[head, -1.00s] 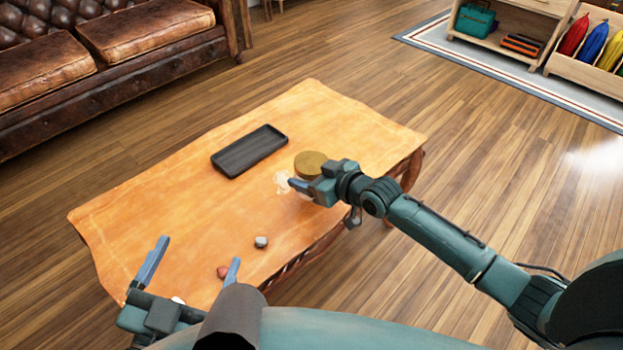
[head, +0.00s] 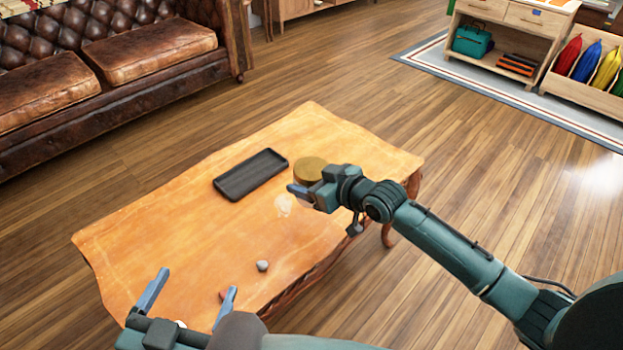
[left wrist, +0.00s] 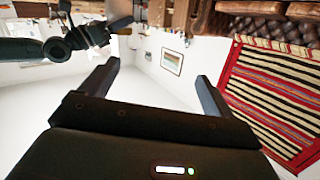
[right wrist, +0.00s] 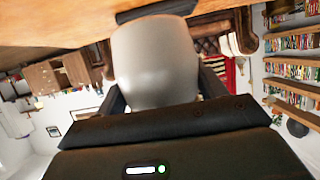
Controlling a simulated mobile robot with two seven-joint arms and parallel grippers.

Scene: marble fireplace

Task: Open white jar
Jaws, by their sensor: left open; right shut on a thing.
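The white jar (right wrist: 155,65) fills the space between my right gripper's fingers in the right wrist view, pale and rounded. In the head view its round golden-brown lid (head: 310,168) is on top, and the gripper hides most of the white body. My right gripper (head: 306,186) is shut on the jar's body below the lid, at the table's right part. My left gripper (head: 191,289) is open and empty over the table's near left end. The left wrist view shows nothing between its fingers (left wrist: 155,85).
The wooden table (head: 170,230) bears a dark rectangular tray (head: 250,175) left of the jar. A small grey stone (head: 263,266) and a reddish one (head: 223,296) lie near my left gripper. A leather sofa (head: 120,85) stands behind. The table's middle is clear.

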